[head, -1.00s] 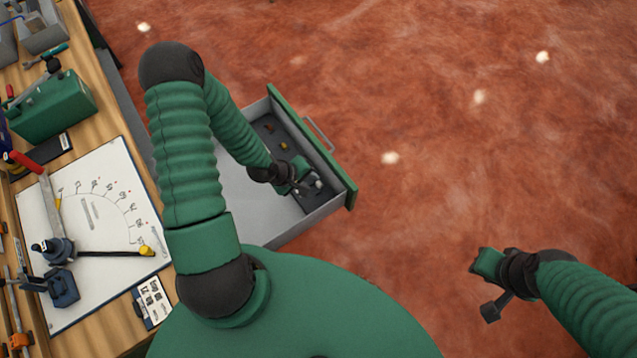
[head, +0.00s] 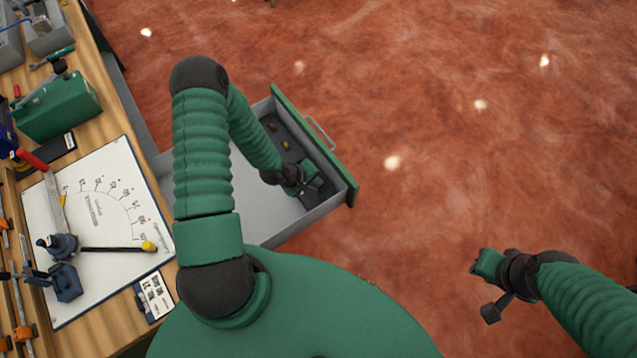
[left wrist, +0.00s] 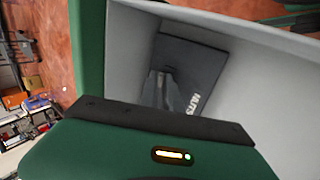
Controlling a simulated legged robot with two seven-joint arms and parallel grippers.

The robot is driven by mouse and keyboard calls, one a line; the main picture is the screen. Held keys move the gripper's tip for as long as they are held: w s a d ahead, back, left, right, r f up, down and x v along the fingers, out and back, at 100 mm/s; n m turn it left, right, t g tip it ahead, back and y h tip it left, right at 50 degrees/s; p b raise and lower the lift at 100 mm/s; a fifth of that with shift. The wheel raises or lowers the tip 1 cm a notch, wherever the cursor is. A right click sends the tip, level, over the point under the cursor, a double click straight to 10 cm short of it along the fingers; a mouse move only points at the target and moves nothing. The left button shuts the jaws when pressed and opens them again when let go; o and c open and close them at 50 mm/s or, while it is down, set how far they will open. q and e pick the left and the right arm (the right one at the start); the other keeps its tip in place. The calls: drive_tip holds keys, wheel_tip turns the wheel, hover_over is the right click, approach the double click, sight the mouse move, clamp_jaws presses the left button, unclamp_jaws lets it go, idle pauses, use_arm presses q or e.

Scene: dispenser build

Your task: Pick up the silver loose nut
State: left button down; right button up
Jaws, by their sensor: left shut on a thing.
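My left gripper (head: 314,188) is down inside the open drawer, over its right end. In the left wrist view its fingers (left wrist: 160,92) are shut over a dark tray (left wrist: 195,65) marked NUTS. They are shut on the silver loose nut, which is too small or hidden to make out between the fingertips. My right gripper (head: 482,262) is held over the floor at the right, far from the drawer; its finger opening cannot be made out.
The drawer (head: 270,238) has grey walls and a green front (head: 312,140) with a handle. Small brownish pieces (head: 286,145) lie in its dark tray. A workbench at the left holds a green box (head: 58,108) and a white dial board (head: 105,215). The reddish floor is clear.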

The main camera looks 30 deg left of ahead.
use_arm(q)
drive_tip(key=shift+s+a+f, duration=0.2)
drive_tip(key=shift+s, duration=0.1)
drive_tip(key=r, duration=0.3)
drive_tip(key=w+r, duration=0.1)
drive_tip(key=r, duration=0.1)
drive_tip(key=shift+a, duration=0.3)
drive_tip(key=r, duration=0.3)
drive_tip(key=d+r, duration=0.1)
drive_tip(key=r, duration=0.1)
drive_tip(key=shift+s, duration=0.2)
use_arm(e)
drive_tip(key=shift+w+a, duration=0.15)
drive_tip(key=shift+w, duration=0.1)
use_arm(q)
drive_tip(key=c, duration=2)
unclamp_jaws()
drive_tip(key=shift+w+a, duration=0.1)
drive_tip(key=shift+c, duration=0.2)
drive_tip(key=o, duration=0.9)
drive_tip(key=shift+a, duration=0.2)
drive_tip(key=o, duration=0.7)
drive_tip(key=shift+d, duration=0.15)
use_arm(e)
drive_tip(key=shift+a, duration=0.1)
